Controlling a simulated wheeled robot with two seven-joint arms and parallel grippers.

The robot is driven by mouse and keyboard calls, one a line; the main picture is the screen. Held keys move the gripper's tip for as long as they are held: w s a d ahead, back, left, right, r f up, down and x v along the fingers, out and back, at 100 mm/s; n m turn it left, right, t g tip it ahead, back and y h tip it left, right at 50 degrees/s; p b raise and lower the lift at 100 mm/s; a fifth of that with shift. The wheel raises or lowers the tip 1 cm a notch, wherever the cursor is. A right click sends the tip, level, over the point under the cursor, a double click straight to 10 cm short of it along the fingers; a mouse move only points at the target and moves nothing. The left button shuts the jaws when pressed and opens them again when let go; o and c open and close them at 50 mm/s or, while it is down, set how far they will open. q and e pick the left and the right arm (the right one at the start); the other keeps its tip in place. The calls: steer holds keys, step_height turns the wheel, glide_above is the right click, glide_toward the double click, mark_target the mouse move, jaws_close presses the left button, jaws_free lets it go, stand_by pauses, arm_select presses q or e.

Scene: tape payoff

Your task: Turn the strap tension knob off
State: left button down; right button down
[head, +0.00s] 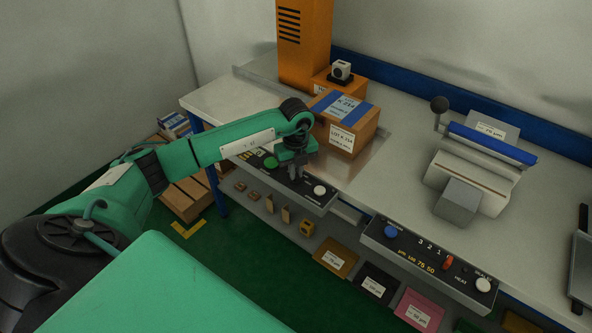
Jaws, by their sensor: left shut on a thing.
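My left gripper (294,174) reaches down from my green left arm to the control panel (305,197) on the front edge of the bench, below the orange machine. Its fingers are shut on a knob between the green button (270,162) and the white knob (319,190). I take this to be the strap tension knob; the fingers hide it, and its pointer setting cannot be read. My right gripper is not in view.
A labelled carton (345,128) stands on the bench just behind the gripper, by the orange machine (303,45). To the right are a second panel (425,262) and a grey sealer with a blue bar (490,145). Small parts and packets lie on the lower shelf.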

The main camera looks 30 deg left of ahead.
arm_select(q)
steer(key=shift+r+n, duration=0.1)
steer(key=shift+n, duration=0.5)
steer(key=c, duration=1.5)
jaws_free()
